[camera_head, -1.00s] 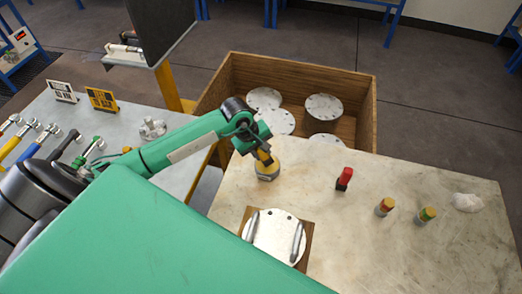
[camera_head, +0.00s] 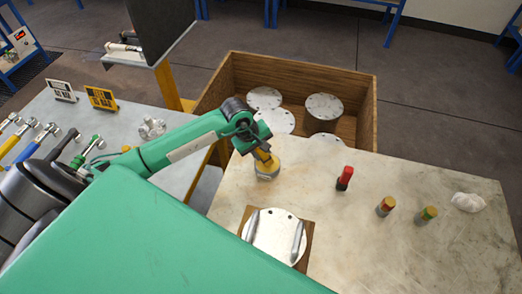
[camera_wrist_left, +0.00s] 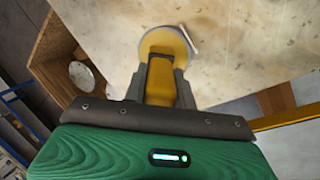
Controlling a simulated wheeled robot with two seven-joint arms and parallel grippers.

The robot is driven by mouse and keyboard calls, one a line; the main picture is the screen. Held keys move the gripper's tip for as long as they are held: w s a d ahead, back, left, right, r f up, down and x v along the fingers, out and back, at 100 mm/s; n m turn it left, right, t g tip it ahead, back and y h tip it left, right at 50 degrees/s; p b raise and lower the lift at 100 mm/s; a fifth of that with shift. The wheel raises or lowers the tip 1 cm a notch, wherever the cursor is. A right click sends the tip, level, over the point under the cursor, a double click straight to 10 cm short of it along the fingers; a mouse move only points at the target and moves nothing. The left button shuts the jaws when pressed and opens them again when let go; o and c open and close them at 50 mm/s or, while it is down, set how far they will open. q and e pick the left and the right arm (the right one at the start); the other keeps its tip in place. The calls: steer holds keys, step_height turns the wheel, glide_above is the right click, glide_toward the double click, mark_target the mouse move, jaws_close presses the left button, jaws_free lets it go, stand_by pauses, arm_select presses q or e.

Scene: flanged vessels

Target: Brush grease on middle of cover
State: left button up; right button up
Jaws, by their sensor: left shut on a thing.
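The cover (camera_head: 272,238) is a round pale metal plate with two bar handles and small holes, lying on a square wooden board (camera_head: 306,256) near the table's front. My left gripper (camera_head: 265,157) is shut on a yellow handle, seemingly the brush's, which also shows between the fingers in the left wrist view (camera_wrist_left: 160,82). The handle stands over a yellow and grey pot (camera_head: 267,174), behind the cover. In the left wrist view the pot (camera_wrist_left: 166,40) is round and yellow with a pale rim part. The bristles are hidden. My right gripper is not in view.
A red-topped black item (camera_head: 345,178), two small capped containers (camera_head: 385,207) (camera_head: 426,215) and a crumpled white cloth (camera_head: 467,202) stand to the right. A wooden crate (camera_head: 366,110) with round metal flanges is behind. Tools lie on the left table. The right front tabletop is clear.

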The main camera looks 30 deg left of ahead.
arm_select(q)
steer(key=shift+s+f+b, duration=0.15)
steer(key=shift+f+b, duration=0.05)
steer(key=shift+b, duration=0.25)
stand_by(1.3)
steer(key=shift+r, duration=0.1)
steer(key=shift+r+p, duration=0.45)
steer(key=shift+r, duration=0.5)
steer(key=shift+r+p, duration=0.75)
steer(key=shift+r, duration=1.85)
